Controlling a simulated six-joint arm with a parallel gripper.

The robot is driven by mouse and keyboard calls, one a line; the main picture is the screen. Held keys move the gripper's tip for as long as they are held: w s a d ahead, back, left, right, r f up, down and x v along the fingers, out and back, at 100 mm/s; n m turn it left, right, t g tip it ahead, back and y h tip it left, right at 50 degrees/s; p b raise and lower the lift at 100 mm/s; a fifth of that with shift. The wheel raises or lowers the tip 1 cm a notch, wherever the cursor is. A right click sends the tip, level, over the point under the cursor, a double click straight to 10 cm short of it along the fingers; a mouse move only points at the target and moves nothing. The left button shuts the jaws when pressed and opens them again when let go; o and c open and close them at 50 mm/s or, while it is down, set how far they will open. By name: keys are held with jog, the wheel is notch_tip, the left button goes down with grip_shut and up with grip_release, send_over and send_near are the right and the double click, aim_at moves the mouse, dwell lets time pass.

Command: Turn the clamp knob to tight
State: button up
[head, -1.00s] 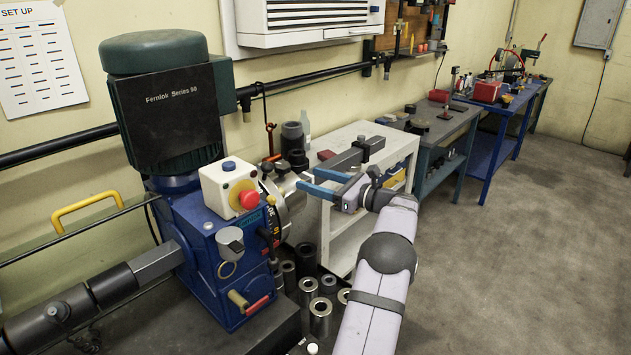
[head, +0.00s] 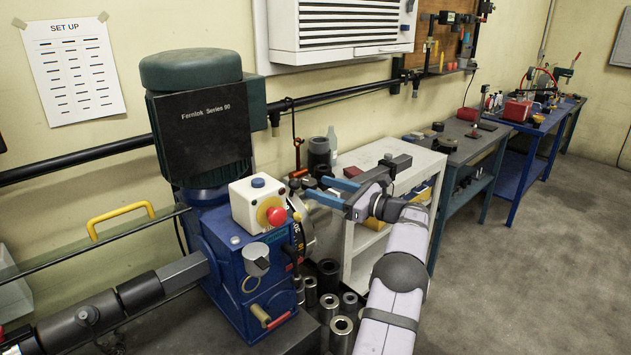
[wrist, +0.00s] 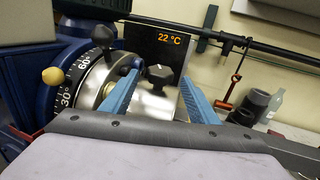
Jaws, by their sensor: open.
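The clamp knob, a black lobed knob (wrist: 158,76), sits on a bright metal face beside the angle dial (wrist: 84,72). In the wrist view it appears between the two blue fingers of my gripper (wrist: 160,84). The fingers are apart and hold nothing; I cannot tell how far in front of them the knob is. In the head view my gripper (head: 315,187) points left at the front of the blue machine (head: 262,262). The knob's turned position, loose or tight, cannot be read.
A yellow ball handle (wrist: 53,75) sticks out left of the dial. The machine carries a box with a red button (head: 277,215). Metal sleeves (head: 341,330) stand below my arm. A white cart (head: 365,237) is behind my gripper. A small display (wrist: 167,41) reads 22 °C.

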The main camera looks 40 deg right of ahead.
jog(key=shift+p+x, duration=0.65)
jog(key=shift+x, duration=0.85)
jog(key=c, duration=1.1)
jog(key=shift+o, duration=0.2)
jog(key=b, duration=0.2)
jog(key=shift+f+h+b, duration=0.15)
jog(key=shift+h+b, duration=0.15)
